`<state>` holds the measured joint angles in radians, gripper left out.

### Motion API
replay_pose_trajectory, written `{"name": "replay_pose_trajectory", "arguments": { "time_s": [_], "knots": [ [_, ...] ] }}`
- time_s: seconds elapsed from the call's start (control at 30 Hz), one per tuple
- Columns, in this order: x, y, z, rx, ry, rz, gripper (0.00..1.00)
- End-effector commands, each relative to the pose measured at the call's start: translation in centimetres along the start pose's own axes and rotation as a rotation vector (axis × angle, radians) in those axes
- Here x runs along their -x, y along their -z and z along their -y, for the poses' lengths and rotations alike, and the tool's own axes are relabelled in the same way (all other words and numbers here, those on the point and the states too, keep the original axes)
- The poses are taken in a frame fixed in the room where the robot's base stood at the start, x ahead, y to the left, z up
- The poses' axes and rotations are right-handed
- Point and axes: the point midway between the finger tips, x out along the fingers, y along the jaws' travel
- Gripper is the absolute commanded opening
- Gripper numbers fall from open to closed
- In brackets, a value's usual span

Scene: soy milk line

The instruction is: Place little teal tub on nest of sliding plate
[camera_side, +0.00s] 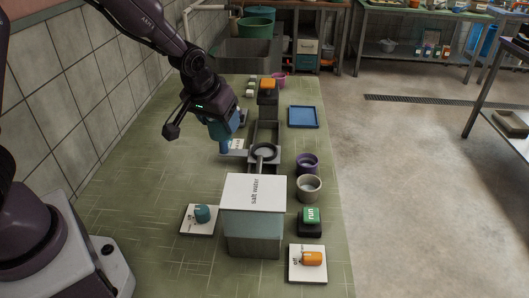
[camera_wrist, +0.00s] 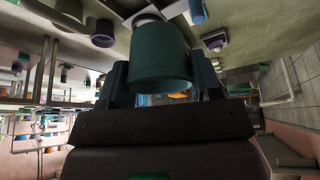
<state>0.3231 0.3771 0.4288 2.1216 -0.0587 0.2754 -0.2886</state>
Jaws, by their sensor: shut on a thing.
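The little teal tub (camera_wrist: 160,55) fills the middle of the wrist view, held between the blue fingers of my gripper (camera_wrist: 160,82). In the side view my gripper (camera_side: 223,140) hangs above the bench, left of the sliding plate; the tub is hard to make out there. The sliding plate (camera_side: 264,166) seems to be the grey piece behind the salt water box, with a dark round ring, likely the nest (camera_side: 263,152), on it. The ring looks empty. The tub is apart from it.
The white-topped salt water box (camera_side: 254,191) stands in front of the plate. A purple tub (camera_side: 307,164), a grey tub (camera_side: 309,188) and a green run button (camera_side: 311,216) stand to the right. A blue tray (camera_side: 303,117) lies farther back. Teal (camera_side: 202,214) and orange (camera_side: 312,259) knobs flank the box.

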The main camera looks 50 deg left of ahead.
Motion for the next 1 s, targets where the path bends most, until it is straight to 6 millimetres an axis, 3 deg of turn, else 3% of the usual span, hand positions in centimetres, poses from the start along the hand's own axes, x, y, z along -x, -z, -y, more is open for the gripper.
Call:
{"name": "replay_pose_trajectory", "arguments": {
  "time_s": [0.17,0.47,0.7,1.0],
  "knots": [
    [-1.6,1.5,-0.4,0.021,0.012,0.000,0.35],
    [-7.5,6.5,-2.5,0.019,0.010,0.000,0.35],
    [-12.6,7.7,-3.5,0.017,0.009,0.001,0.35],
    [-15.5,8.0,-3.9,0.018,0.009,0.003,0.35]
  ]
}}
